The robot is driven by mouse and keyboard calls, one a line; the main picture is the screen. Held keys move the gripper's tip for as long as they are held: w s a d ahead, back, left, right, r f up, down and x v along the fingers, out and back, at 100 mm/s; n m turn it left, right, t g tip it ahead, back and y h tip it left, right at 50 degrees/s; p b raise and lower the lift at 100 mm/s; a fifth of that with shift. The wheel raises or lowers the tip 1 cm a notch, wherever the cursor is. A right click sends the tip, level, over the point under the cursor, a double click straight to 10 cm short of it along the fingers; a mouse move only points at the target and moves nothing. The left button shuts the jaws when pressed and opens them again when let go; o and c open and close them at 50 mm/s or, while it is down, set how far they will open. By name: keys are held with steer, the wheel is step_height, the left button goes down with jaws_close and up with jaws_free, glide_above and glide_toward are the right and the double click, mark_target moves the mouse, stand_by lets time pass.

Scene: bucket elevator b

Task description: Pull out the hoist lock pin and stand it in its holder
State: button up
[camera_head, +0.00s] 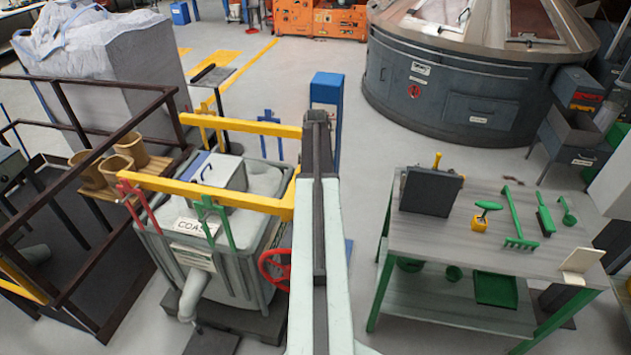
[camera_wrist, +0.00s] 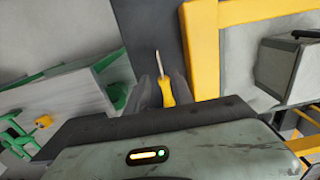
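My gripper (camera_wrist: 165,88) shows in the wrist view, with its two fingers on either side of a yellow-handled pin (camera_wrist: 168,93). It appears shut on the handle, and the thin metal shaft points away from the fingertips. In the head view my arm hides the fingers and the pin. A dark box (camera_head: 428,192) with a yellow handle on top (camera_head: 437,160) stands on the workbench at right; I cannot tell whether it is the pin's holder. The far end of my arm is beside the yellow frame (camera_head: 243,126), well left of the bench.
A coal bin (camera_head: 175,262) stands under the yellow frame. A blue post (camera_head: 326,90) rises behind my arm. Brown railings stand at left; floor is clear behind the bench.

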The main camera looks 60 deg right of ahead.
step_height(320, 180, down, 6)
steer(key=b, duration=0.4)
steer(key=shift+r+b, duration=0.1)
steer(key=shift+b, duration=0.2)
steer(key=shift+r, duration=0.1)
jaws_close()
stand_by(0.8)
